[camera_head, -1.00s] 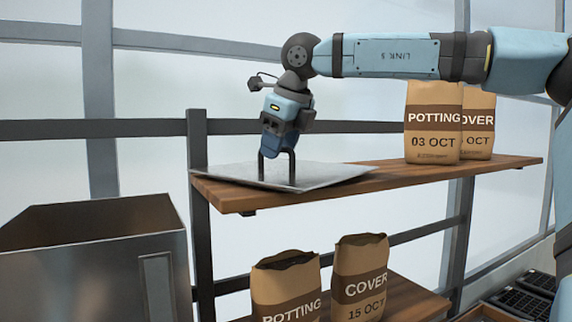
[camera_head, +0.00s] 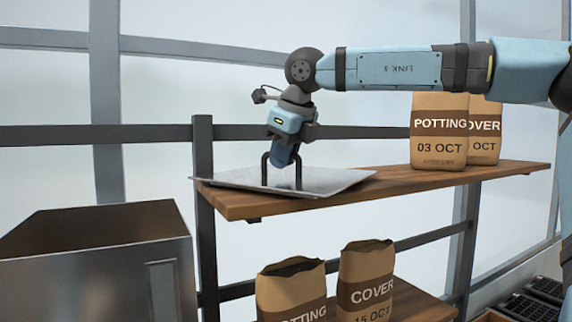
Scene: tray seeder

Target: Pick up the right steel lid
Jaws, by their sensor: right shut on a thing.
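The right steel lid (camera_head: 334,182) is a thin, flat grey sheet with a black upright loop handle (camera_head: 265,171). It lies at or just above the left end of the upper wooden shelf. Its left corner reaches past the shelf end. I cannot tell whether a gap is under it. My right gripper (camera_head: 286,157) comes down from above, slightly tilted, and is shut on the top of the handle. The fingertips partly cover the handle's top bar. My left gripper is not in view.
Paper bags marked POTTING (camera_head: 438,130) and COVER (camera_head: 485,131) stand at the right of the upper shelf. More bags (camera_head: 291,291) (camera_head: 366,283) stand on the lower shelf. An open steel bin (camera_head: 97,272) is at the lower left. The shelf post (camera_head: 204,160) stands behind the lid's left side.

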